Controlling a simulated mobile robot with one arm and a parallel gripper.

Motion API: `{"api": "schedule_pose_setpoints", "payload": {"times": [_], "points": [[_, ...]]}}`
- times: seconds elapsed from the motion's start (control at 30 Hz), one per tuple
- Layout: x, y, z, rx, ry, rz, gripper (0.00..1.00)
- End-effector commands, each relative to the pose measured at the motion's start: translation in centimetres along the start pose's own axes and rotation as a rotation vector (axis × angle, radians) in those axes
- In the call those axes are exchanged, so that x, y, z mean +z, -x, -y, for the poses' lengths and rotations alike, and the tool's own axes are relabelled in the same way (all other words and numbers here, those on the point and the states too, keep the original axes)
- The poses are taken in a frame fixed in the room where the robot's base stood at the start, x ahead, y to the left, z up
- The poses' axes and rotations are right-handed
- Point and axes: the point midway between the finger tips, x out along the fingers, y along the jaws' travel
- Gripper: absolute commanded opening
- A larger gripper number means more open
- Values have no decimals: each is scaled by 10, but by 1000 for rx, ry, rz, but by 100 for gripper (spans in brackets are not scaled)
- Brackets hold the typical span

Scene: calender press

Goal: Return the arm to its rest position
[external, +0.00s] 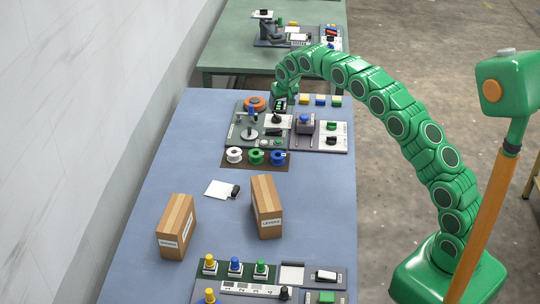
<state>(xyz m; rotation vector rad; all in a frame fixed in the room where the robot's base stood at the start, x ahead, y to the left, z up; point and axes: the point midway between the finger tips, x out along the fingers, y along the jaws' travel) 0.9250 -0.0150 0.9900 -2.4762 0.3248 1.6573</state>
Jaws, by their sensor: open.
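My arm is a green, many-jointed chain that rises from its green base at the lower right and arches over the table (150,222). My gripper (279,106) points down at the far end of the blue table, above the dark panel with the orange disc (255,103). It is small here and partly hidden by my last arm links. It is open, and I see nothing held in it. I cannot tell its exact height above the panel.
White, green and blue spools (257,157) sit before the panel. Two cardboard boxes (266,206) (176,227) stand mid-table. Near them is a white card (218,189). A button panel (235,269) fills the near end. A green table (228,47) stands behind, a wall (75,110) at left.

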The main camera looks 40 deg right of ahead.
Motion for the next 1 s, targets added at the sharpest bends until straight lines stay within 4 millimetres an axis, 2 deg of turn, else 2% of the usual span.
{"api": "schedule_pose_setpoints", "payload": {"times": [0.17, 0.47, 1.0], "points": [[11, 22, -5, 2, 10, 18, 66], [49, 79, -21, 7, 39, 73, 66], [141, 174, -52, 11, 90, 181, 66]]}}
